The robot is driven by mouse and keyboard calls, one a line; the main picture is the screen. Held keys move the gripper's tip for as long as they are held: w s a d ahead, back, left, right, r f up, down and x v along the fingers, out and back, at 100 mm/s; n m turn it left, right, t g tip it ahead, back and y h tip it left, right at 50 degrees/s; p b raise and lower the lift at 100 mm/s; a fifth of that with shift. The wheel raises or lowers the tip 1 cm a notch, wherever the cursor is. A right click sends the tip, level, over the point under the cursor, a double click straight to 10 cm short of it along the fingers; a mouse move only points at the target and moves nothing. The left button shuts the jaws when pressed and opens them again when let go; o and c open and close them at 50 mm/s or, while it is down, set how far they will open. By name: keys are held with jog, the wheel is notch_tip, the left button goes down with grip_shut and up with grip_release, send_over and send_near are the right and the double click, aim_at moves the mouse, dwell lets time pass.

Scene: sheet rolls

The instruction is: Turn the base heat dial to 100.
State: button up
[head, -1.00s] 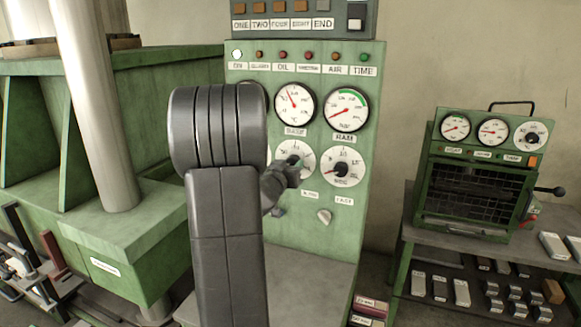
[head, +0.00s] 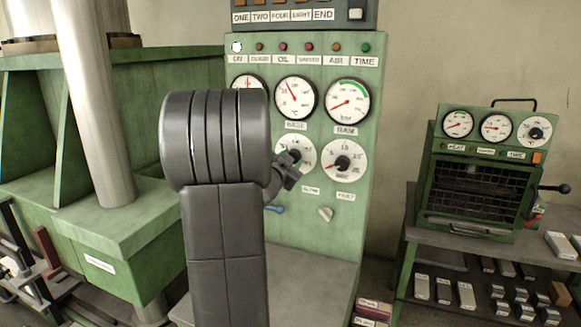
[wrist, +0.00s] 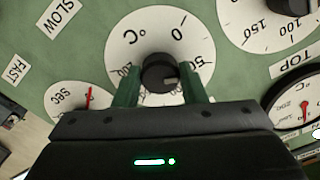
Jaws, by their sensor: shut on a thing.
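The base heat dial (wrist: 125,40) is a white round face marked °C, seen upside down in the wrist view. My gripper (wrist: 162,88) is shut on its black knob (wrist: 160,70), with one green finger at each side. A pale mark on the knob points down and right, past the 50. The numbers beyond the 50 are hidden behind my gripper, so I cannot read the exact setting. In the head view the dial (head: 288,145) is the lower left one of the two visible, with my gripper (head: 288,170) in front of it.
A seconds dial (head: 343,150) sits to the right, with a pale lever (head: 325,214) below. Red-needle gauges (head: 295,100) are above. My arm hides the panel's left part. A small green oven (head: 475,180) stands on a bench at the right. The floor between is partly clear.

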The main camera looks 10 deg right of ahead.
jog(key=m+b, duration=0.5)
jog(key=m, duration=0.7)
jog(key=shift+b, duration=0.4)
dwell(0.3)
jog(key=o, duration=1)
jog(key=shift+r, duration=0.1)
jog(key=b+v, duration=0.1)
jog(key=v, duration=1.3)
jog(key=shift+w, duration=0.1)
jog(key=p+x, duration=0.1)
jog(key=x, duration=1.2)
jog(key=shift+w+d, duration=0.25)
jog(key=shift+w, duration=0.05)
